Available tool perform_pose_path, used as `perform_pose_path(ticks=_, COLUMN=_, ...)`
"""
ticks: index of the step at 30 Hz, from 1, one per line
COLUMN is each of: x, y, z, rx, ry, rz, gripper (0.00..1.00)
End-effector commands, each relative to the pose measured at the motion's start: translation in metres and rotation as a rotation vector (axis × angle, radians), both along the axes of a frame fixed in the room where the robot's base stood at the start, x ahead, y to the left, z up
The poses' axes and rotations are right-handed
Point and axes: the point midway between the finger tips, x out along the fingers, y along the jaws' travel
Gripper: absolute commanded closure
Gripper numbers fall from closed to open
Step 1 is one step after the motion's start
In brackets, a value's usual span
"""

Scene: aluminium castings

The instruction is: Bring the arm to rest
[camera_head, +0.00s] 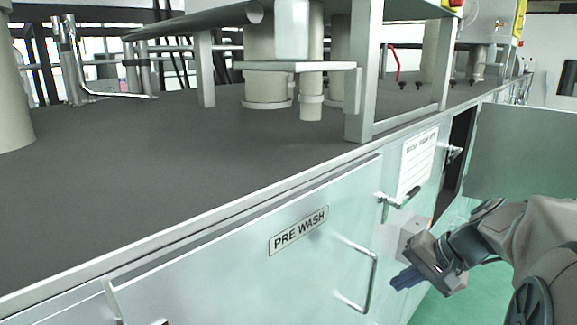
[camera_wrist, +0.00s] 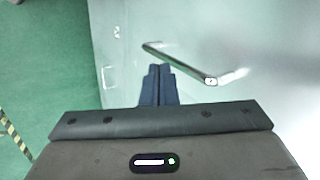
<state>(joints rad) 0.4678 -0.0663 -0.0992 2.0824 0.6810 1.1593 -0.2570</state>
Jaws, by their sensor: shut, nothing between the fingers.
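My gripper (camera_head: 400,282) is at the lower right in the head view, at the end of my arm, in front of the cabinet doors. Its blue fingers are together and empty. In the wrist view the shut fingers (camera_wrist: 158,84) point at the pale cabinet front. A bar handle of the PRE WASH door (camera_head: 362,275) is close by, to the left of the fingers in the head view. A bar handle (camera_wrist: 185,64) also shows just beyond the fingertips in the wrist view. I cannot tell whether the fingers touch it.
The PRE WASH door (camera_head: 235,270) looks closed. Farther right, a cabinet door (camera_head: 530,150) stands open beside a dark opening. A dark worktop (camera_head: 150,170) with metal frames and cylinders runs above.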

Motion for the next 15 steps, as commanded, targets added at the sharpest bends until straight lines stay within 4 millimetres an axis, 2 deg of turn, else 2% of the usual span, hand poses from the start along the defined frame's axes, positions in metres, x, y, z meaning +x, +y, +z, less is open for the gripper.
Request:
perform_pose_path(ticks=1, x=-0.016, y=0.023, z=-0.003, rx=-0.062, ry=0.015, rz=0.063, gripper=1.0)
perform_pose_path(ticks=3, x=-0.038, y=0.046, z=-0.01, rx=-0.157, ry=0.035, rz=0.139, gripper=1.0)
perform_pose_path(ticks=6, x=-0.07, y=0.069, z=-0.021, rx=-0.297, ry=0.042, rz=0.244, gripper=1.0)
perform_pose_path(ticks=10, x=-0.104, y=0.086, z=-0.034, rx=-0.468, ry=0.018, rz=0.366, gripper=1.0)
perform_pose_path(ticks=15, x=-0.128, y=0.092, z=-0.044, rx=-0.618, ry=-0.03, rz=0.466, gripper=1.0)
